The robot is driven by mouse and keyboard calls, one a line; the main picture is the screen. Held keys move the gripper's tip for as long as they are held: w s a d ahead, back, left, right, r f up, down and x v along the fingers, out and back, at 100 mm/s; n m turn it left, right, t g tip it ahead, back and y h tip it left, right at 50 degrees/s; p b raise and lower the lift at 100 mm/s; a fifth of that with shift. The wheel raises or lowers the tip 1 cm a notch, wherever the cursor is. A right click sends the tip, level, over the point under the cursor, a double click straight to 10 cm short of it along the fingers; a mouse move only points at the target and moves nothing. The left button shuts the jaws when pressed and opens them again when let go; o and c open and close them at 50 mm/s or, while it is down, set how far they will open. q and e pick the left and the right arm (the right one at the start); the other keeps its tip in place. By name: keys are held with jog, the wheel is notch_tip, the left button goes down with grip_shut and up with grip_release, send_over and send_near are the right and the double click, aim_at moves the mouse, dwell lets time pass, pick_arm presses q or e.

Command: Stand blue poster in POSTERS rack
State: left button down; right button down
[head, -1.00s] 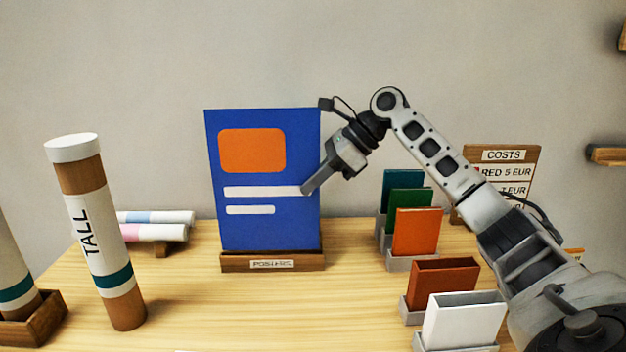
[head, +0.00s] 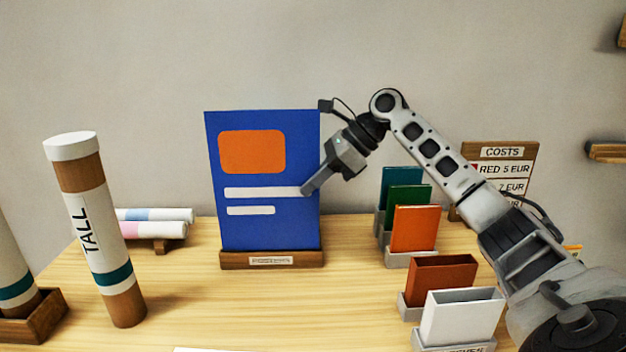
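The blue poster (head: 265,228) stands upright at the middle of the table, with an orange block and two white bars on its face. Its lower edge is at the wooden POSTERS rack (head: 235,262), behind the rack's front strip; how deep it sits is hidden. My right gripper (head: 308,190) reaches in from the right to the poster's right edge. One finger shows in front of the poster's face; the other finger is hidden, so its grip cannot be made out. My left gripper is not in view.
A tall TALL tube (head: 100,235) stands at the left, beside another tube in a wooden holder (head: 40,318). Rolled sheets (head: 150,228) lie behind. Card holders (head: 463,318) line the right under my arm. A COSTS board (head: 502,165) stands behind.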

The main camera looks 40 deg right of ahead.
jog(key=shift+f, duration=0.8)
jog(key=shift+f+b, duration=0.2)
jog(key=shift+b, duration=0.1)
jog(key=shift+f+b, duration=0.3)
jog(key=shift+f, duration=0.7)
jog(key=c, duration=1.6)
grip_release()
jog(key=shift+o, duration=0.2)
